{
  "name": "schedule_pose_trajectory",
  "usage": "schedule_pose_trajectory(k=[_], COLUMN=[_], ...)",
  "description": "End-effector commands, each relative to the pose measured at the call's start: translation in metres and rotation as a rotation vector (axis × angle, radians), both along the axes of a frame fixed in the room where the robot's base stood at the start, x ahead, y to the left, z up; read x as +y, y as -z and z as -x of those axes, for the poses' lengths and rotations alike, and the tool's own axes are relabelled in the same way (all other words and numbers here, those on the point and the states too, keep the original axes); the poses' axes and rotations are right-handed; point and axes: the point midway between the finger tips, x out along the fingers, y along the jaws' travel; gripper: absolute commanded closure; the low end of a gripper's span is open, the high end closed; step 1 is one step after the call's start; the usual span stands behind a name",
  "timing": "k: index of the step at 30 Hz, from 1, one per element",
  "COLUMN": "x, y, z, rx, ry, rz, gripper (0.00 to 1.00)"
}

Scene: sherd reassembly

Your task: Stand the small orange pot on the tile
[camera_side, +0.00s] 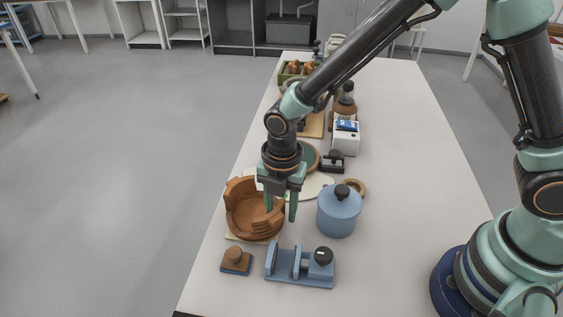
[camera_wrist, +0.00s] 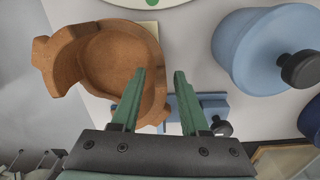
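My gripper (camera_side: 280,212) points down with its two green fingers apart. A broken orange-brown clay bowl (camera_side: 240,208) with a stepped, jagged rim stands just left of the fingers. In the wrist view the bowl (camera_wrist: 88,62) lies upper left, and the left finger covers part of its right side. A pale yellow square (camera_side: 233,237), perhaps the tile, shows from under the bowl; its corner also shows in the wrist view (camera_wrist: 151,27). I cannot single out a separate small orange pot.
A blue lidded pot (camera_side: 339,213) stands right of my gripper. A blue clamp-like fixture (camera_side: 285,273) and a small brown knobbed block (camera_side: 235,261) are in front. Behind are a pale disc (camera_side: 318,186), a wooden ring (camera_side: 355,187) and a white device (camera_side: 346,139). The table's right side is clear.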

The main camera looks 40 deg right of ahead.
Motion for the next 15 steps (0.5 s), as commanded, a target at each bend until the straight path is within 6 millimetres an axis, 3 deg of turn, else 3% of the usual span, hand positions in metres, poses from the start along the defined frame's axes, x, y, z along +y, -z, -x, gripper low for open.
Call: schedule_pose_trajectory(k=[8,15], x=[0.001,0.000], y=[-0.011,-0.056], z=[-0.001,-0.001], rx=[-0.005,-0.007], ry=[0.000,0.000], rz=[-0.002,-0.004], gripper=[0.55,0.55])
